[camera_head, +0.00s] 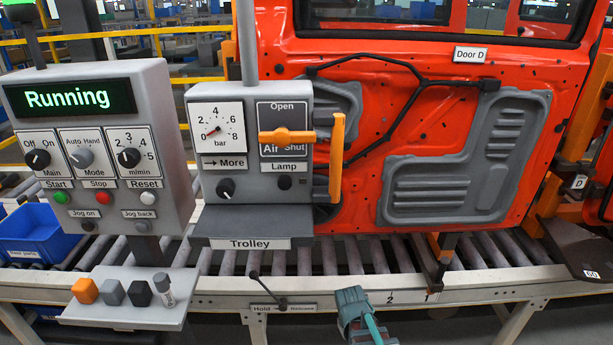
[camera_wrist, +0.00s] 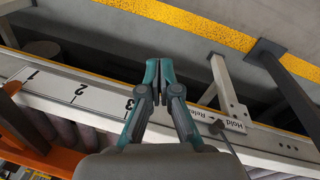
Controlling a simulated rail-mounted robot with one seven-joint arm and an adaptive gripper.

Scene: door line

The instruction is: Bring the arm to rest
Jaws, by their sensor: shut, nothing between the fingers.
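My gripper (camera_wrist: 157,72) is shut and empty in the wrist view, its two teal and grey fingers together above the front edge of the conveyor. In the head view a grey and teal part of my arm's end (camera_head: 354,310) shows at the bottom middle, in front of the conveyor rail and right of the Hold/Release lever (camera_head: 254,275). In the wrist view the Hold/Release label (camera_wrist: 221,121) is to the right of the fingers. The gripper appears apart from everything around it.
A control panel (camera_head: 95,140) reads "Running". The trolley box (camera_head: 250,160) carries a gauge and an orange handle. The orange-red Door D (camera_head: 350,185) stands behind. A small shelf (camera_head: 128,312) holds several blocks and a vial. A blue bin (camera_head: 35,232) is at far left.

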